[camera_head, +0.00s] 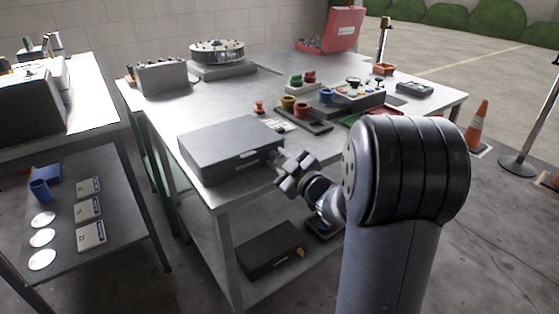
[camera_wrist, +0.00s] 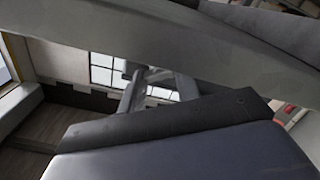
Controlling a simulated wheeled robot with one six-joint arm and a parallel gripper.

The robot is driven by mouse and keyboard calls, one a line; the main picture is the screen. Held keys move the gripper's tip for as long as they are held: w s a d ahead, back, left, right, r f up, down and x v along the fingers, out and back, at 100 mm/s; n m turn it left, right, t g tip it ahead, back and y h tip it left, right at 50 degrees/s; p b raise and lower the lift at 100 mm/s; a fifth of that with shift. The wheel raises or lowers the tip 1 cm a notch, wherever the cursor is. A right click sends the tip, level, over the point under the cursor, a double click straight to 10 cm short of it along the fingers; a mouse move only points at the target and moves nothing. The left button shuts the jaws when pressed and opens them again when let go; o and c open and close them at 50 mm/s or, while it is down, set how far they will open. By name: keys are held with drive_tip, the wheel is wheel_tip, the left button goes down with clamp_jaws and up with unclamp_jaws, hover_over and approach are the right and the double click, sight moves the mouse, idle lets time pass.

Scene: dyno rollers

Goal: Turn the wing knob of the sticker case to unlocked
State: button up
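A closed grey case (camera_head: 230,143), which I take to be the sticker case, lies on the near corner of the metal table in the head view. A small pale label (camera_head: 247,155) shows on its front side. My gripper (camera_head: 281,166) is at the right end of that side, very close to it; I cannot tell whether they touch. The wing knob cannot be made out and may be hidden behind my gripper. In the wrist view, a large blue-grey surface (camera_wrist: 180,155) with a dark edge fills the bottom. My fingertips cannot be made out clearly there.
On the metal table (camera_head: 200,105) stand a tray with coloured cups (camera_head: 303,116), a control box (camera_head: 358,96), a round device (camera_head: 217,52) and an open red case (camera_head: 342,28). A dark box (camera_head: 270,250) lies on the lower shelf. Another bench (camera_head: 85,105) stands left.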

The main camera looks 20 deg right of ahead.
drive_tip(key=shift+c, duration=1.4)
drive_tip(key=m+p, duration=0.2)
drive_tip(key=m, duration=0.2)
drive_tip(key=shift+r, duration=0.1)
drive_tip(key=shift+m+p, duration=0.8)
drive_tip(key=shift+m, duration=0.5)
drive_tip(key=o, duration=0.7)
drive_tip(key=shift+d, duration=0.1)
